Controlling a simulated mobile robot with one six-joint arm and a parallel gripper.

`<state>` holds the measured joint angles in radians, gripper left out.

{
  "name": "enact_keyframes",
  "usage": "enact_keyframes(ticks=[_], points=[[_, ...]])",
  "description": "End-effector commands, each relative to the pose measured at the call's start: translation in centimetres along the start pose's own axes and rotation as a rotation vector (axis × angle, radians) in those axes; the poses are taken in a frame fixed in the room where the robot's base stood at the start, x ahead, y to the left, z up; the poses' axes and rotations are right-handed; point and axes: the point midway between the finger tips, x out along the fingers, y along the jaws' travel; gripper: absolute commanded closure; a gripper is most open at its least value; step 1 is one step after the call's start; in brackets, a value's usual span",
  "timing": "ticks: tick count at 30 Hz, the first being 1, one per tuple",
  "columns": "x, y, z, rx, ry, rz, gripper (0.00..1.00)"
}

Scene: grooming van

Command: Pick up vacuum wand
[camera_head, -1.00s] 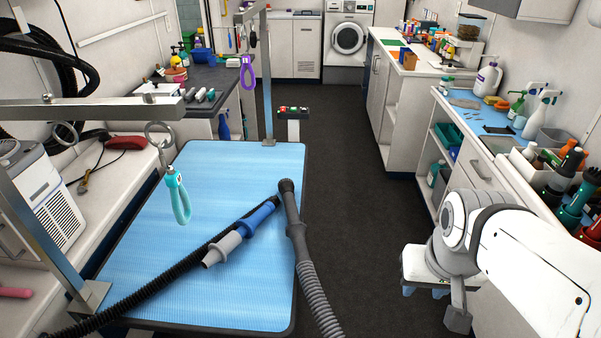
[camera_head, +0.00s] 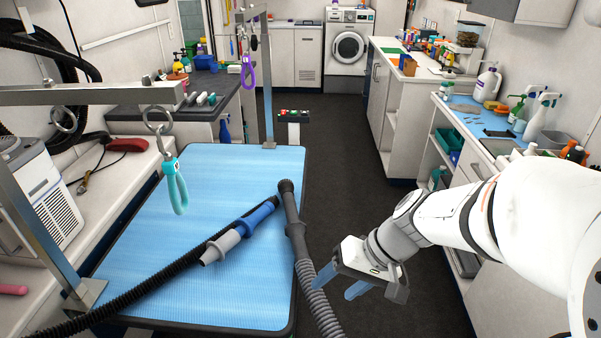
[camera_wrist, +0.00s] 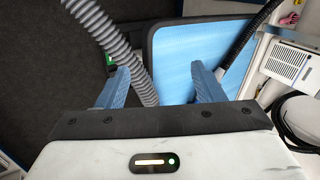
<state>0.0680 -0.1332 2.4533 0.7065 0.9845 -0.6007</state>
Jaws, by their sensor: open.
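A dark grey wand (camera_head: 291,208) on a grey ribbed hose (camera_head: 318,300) looks like the vacuum wand. It lies along the right edge of the blue grooming table (camera_head: 190,180), and its hose runs off toward the bottom of the picture. A blue and grey nozzle (camera_head: 240,234) on a black hose (camera_head: 130,290) lies beside it to the left. My gripper (camera_head: 340,283) is open and empty, to the right of the hose and off the table edge. In the wrist view, the ribbed hose (camera_wrist: 115,45) passes beyond my left finger, and the wand's tip is not clear.
A metal arm with a teal loop (camera_head: 177,188) hangs over the table's left side. A small control box (camera_head: 293,115) stands behind the table. The right counter (camera_head: 462,103) carries bottles and tools. The dark aisle floor (camera_head: 335,140) between is clear.

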Motion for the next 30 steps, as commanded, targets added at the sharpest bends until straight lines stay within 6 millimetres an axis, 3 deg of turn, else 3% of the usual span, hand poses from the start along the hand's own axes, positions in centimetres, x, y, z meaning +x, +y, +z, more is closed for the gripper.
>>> enact_keyframes(ticks=[1,6,12,15,21,30], points=[[2.1,0.3,-1.2,0.018,0.006,-0.089,0.39],[6.1,0.5,-7.0,0.05,0.149,-0.362,0.39],[9.0,3.9,-13.7,0.107,0.408,-0.513,0.39],[9.8,5.9,-15.8,0.132,0.513,-0.528,0.39],[10.7,7.8,-17.9,0.151,0.612,-0.524,0.39],[13.0,6.3,-19.7,0.151,0.616,-0.523,0.39]])
